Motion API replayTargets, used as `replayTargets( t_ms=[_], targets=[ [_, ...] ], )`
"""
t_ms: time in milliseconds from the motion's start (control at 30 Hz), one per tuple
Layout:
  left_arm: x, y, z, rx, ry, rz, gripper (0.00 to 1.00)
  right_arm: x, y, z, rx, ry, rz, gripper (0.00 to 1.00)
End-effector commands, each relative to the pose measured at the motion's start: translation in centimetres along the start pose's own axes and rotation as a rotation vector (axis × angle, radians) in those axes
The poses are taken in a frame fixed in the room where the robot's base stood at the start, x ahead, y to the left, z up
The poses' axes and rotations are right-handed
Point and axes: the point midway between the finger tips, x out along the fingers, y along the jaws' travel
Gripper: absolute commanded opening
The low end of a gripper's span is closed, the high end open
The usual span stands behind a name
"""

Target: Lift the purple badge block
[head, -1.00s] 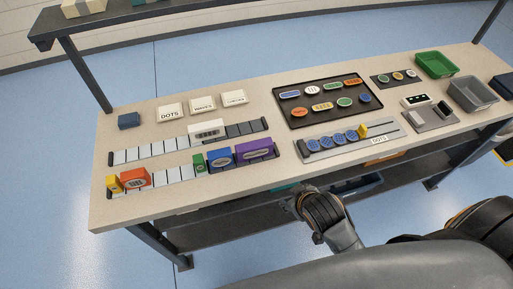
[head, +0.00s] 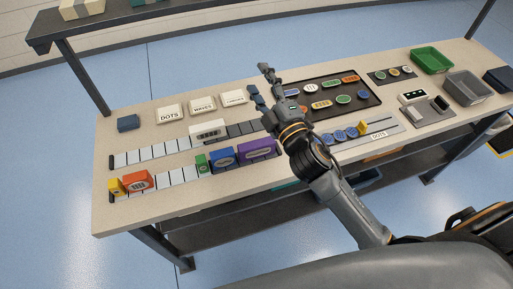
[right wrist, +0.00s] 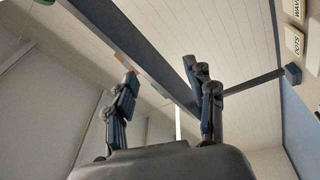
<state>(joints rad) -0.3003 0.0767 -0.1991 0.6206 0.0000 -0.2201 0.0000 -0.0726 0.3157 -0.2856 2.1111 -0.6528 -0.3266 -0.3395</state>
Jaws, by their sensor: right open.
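The purple badge block (head: 258,148) stands at the right end of the front slotted rail (head: 178,176) on the table, beside a blue block (head: 222,156). A light oval badge shows on its front. My right gripper (head: 261,82) is raised over the table, with its fingers pointing to the back, above and to the right of the purple block in the picture. It is open and empty and does not touch the block. In the right wrist view my spread fingers (right wrist: 160,72) have nothing between them, and the block does not show. My left gripper is out of view.
A green block (head: 201,163), an orange block (head: 138,181) and a yellow block (head: 116,187) share the front rail. A white block (head: 207,132) sits on the rail behind. A dark tray of badges (head: 371,98) lies right, partly behind my arm. Green (head: 431,60) and grey (head: 468,88) bins stand farther right.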

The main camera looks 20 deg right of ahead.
Motion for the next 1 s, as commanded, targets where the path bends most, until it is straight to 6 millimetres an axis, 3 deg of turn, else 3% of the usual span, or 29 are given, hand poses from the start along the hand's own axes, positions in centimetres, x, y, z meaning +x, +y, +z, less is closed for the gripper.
replayTargets(
  t_ms=[100, 200, 333, 467, 567, 700, 900, 1000],
  targets=[
    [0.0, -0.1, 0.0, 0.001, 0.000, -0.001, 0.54, 2.0, 3.2, -5.7, -0.289, 0.276, 0.147, 0.55],
    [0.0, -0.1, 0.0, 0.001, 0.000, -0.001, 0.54, 2.2, 4.0, -10.3, -0.543, 0.507, 0.249, 0.55],
    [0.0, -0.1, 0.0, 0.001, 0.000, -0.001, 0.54, 1.2, 2.6, -14.6, -0.880, 0.810, 0.347, 0.55],
    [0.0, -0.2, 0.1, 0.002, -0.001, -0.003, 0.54, -0.4, -0.6, -15.8, -1.211, 1.115, 0.391, 0.55],
    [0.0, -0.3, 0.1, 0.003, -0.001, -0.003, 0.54, -1.4, -3.4, -14.1, -1.453, 1.352, 0.376, 0.55],
    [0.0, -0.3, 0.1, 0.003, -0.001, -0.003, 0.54, -2.4, -6.2, -8.6, -1.744, 1.687, 0.270, 0.55],
    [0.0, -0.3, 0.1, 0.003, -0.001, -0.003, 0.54, -3.4, -6.0, 0.5, -1.964, 2.061, 0.009, 0.55],
    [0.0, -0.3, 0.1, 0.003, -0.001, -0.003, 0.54, -3.8, -5.1, 3.3, -1.994, 2.164, -0.093, 0.55]
  ],
)
